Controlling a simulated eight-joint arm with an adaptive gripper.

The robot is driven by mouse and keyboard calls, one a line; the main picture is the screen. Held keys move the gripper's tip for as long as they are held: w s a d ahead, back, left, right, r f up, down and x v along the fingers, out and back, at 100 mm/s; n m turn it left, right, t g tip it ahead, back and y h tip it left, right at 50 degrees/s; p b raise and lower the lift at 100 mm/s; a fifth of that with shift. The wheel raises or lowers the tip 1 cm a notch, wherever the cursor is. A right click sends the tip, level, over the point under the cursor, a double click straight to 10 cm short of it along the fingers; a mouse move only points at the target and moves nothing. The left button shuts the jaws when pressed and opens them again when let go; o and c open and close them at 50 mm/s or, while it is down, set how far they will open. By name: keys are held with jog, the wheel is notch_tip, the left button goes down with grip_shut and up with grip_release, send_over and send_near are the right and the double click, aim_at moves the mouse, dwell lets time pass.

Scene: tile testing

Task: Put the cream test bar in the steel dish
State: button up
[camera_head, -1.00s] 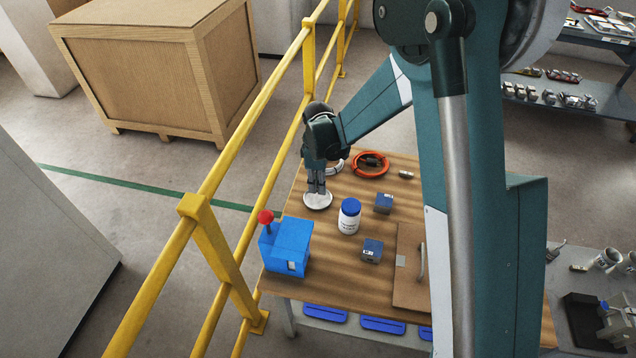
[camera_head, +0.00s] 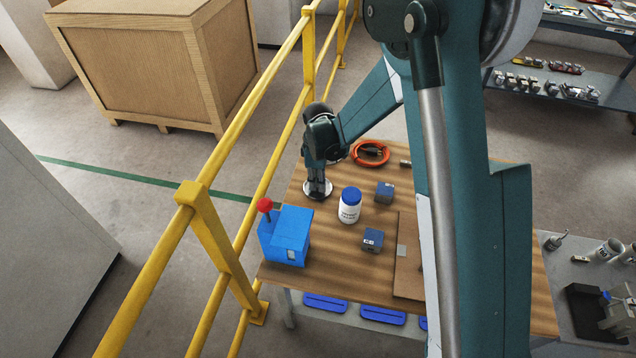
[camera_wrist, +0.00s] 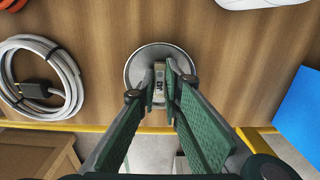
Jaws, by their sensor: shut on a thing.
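The steel dish (camera_head: 329,190) is a shallow round dish on the wooden table, near the yellow railing; it also shows in the wrist view (camera_wrist: 135,72). My gripper (camera_head: 317,190) points down over the dish. In the wrist view my gripper (camera_wrist: 160,88) is shut on the cream test bar (camera_wrist: 160,72), a small pale block with dark marks, between the fingertips. The bar appears within the dish's outline; whether it touches the dish floor I cannot tell. In the head view the bar is hidden by the fingers.
A white bottle with a blue lid (camera_head: 349,206) stands right of the dish. Two dark blue blocks (camera_head: 384,191) (camera_head: 372,240), a blue box with a red knob (camera_head: 286,237) and an orange cable (camera_head: 371,154) are on the table. A coiled white cable (camera_wrist: 42,78) lies beside the dish. The yellow railing (camera_head: 243,130) runs close by.

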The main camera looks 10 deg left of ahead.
jog(key=o, duration=0.8)
jog(key=shift+r, duration=0.1)
jog(key=shift+r+p, duration=1.35)
jog(key=shift+r, duration=2.05)
